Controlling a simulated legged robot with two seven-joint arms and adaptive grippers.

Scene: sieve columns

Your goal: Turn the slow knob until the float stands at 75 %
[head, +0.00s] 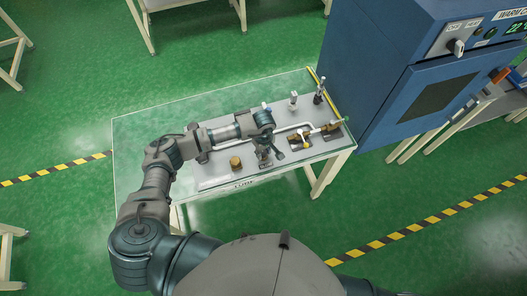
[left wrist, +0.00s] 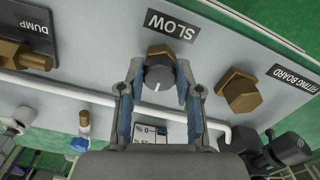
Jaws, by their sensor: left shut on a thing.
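The slow knob (left wrist: 159,74) is dark grey with a white pointer line and a brown base, beside the "SLOW" label (left wrist: 172,25) in the left wrist view. My left gripper (left wrist: 159,84) has a finger on either side of this knob and is shut on it. In the head view my left gripper (head: 266,153) is over the board, and the knob cannot be made out clearly. A small white scale plate marked "% 0" (left wrist: 146,130) shows behind the gripper, mostly hidden by my wrist. I cannot make out the float or its reading. My right gripper is not in view.
A brown hex fitting (left wrist: 241,92) sits close to the knob, and a brown valve (left wrist: 18,56) is by the "DUMP" label (left wrist: 28,34). White pipes cross the board. A blue oven cabinet (head: 420,85) stands right of the table (head: 140,125), whose left part is clear.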

